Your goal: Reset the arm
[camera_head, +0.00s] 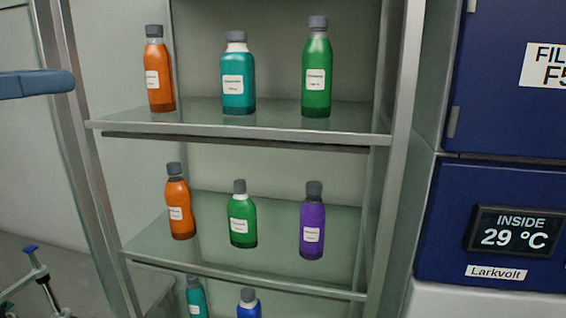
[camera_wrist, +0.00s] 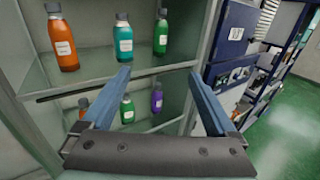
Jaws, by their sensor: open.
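My gripper (camera_wrist: 160,92) is open and empty in the wrist view, its two blue fingers spread wide in front of a glass-shelved rack. On the rack's upper shelf (camera_head: 270,122) stand an orange bottle (camera_head: 159,80), a teal bottle (camera_head: 238,85) and a green bottle (camera_head: 317,75), all upright with grey caps. On the shelf below stand an orange bottle (camera_head: 178,207), a green bottle (camera_head: 242,220) and a purple bottle (camera_head: 312,228). The fingers are apart from the bottles.
A teal bottle (camera_head: 196,298) and a blue bottle (camera_head: 248,303) show partly on the lowest visible shelf. A dark blue cabinet (camera_head: 440,205) with a display reading 29 °C stands at the right. The rack's metal posts (camera_head: 402,150) flank the shelves. Green floor (camera_wrist: 285,125) is open at the right.

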